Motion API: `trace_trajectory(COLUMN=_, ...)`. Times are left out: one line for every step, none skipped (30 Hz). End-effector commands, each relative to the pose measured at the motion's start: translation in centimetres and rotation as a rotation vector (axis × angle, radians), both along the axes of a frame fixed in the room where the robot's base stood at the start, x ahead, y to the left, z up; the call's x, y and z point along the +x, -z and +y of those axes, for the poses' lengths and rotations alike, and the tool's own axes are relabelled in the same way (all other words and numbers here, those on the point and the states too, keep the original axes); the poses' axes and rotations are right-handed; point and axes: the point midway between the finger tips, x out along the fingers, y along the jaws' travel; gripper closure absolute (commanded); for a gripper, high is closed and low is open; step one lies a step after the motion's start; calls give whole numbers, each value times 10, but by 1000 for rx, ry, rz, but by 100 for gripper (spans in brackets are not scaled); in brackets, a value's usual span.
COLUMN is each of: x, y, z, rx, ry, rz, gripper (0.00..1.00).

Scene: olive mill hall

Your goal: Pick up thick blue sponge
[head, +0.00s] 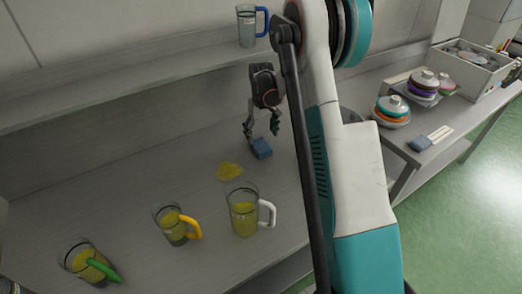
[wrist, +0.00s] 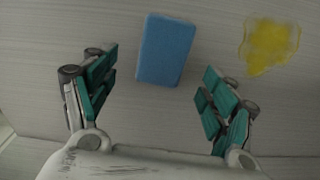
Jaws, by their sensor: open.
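The thick blue sponge (head: 261,148) lies on the grey worktop, just below my gripper in the head view. It also shows whole in the wrist view (wrist: 165,50), as a blue block beyond the gap between my fingers. My gripper (head: 261,132) is open and empty, pointing down at the worktop. In the wrist view my gripper (wrist: 158,92) has its teal finger pads spread wide on either side, with the sponge apart from both.
A yellow spill (head: 229,171) lies near the sponge. Jugs with white (head: 244,218), yellow (head: 172,232) and green (head: 84,264) handles stand in front. A blue-handled jug (head: 246,28) is on the shelf. Another blue block (head: 420,143) lies on the right-hand table.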

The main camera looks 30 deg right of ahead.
Motion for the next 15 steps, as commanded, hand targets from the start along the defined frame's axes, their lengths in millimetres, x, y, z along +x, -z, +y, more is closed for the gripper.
trace_trajectory(x=0, y=2, z=0, rx=0, ry=0, rz=0, gripper=22)
trace_trajectory(x=0, y=3, z=0, rx=0, ry=0, rz=0, gripper=22)
trace_trajectory(x=0, y=5, z=1, rx=0, ry=0, rz=0, gripper=22)
trace_trajectory(x=-1, y=7, z=1, rx=0, ry=0, rz=0, gripper=22)
trace_trajectory(x=-1, y=10, z=1, rx=0, ry=0, rz=0, gripper=22)
trace_trajectory(x=-2, y=14, z=2, rx=0, ry=0, rz=0, gripper=22)
trace_trajectory(x=-2, y=18, z=2, rx=0, ry=0, rz=0, gripper=22)
trace_trajectory(x=-3, y=23, z=3, rx=0, ry=0, rz=0, gripper=22)
trace_trajectory(x=-4, y=29, z=3, rx=0, ry=0, rz=0, gripper=22)
trace_trajectory(x=-4, y=34, z=4, rx=0, ry=0, rz=0, gripper=22)
trace_trajectory(x=-5, y=39, z=4, rx=0, ry=0, rz=0, gripper=22)
trace_trajectory(x=-4, y=44, z=4, rx=0, ry=0, rz=0, gripper=22)
trace_trajectory(x=-4, y=48, z=4, rx=0, ry=0, rz=0, gripper=22)
trace_trajectory(x=-5, y=50, z=4, rx=0, ry=0, rz=0, gripper=22)
trace_trajectory(x=-5, y=53, z=4, rx=0, ry=0, rz=0, gripper=22)
